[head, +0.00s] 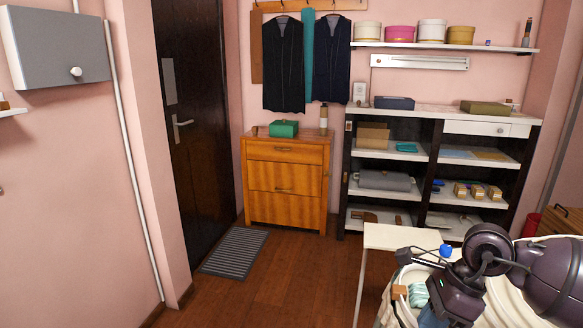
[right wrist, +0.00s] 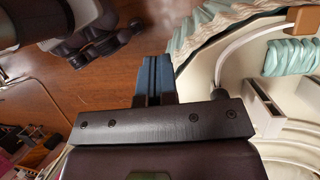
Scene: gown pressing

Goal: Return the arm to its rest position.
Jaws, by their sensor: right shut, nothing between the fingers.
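My right arm reaches in from the right edge of the head view and bends down over a white, round-edged structure at the lower right. My right gripper (right wrist: 157,75) shows in the right wrist view, its two dark blue fingers pressed together with nothing between them. Below the fingers lies brown wood floor, with the white structure close on the right.
A narrow white tabletop (head: 400,237) stands beside my right arm. Teal folded cloth (right wrist: 290,57) lies in the white structure. A wooden drawer chest (head: 286,183), shelves and a dark door (head: 190,120) are at the back. The middle floor (head: 270,285) is clear.

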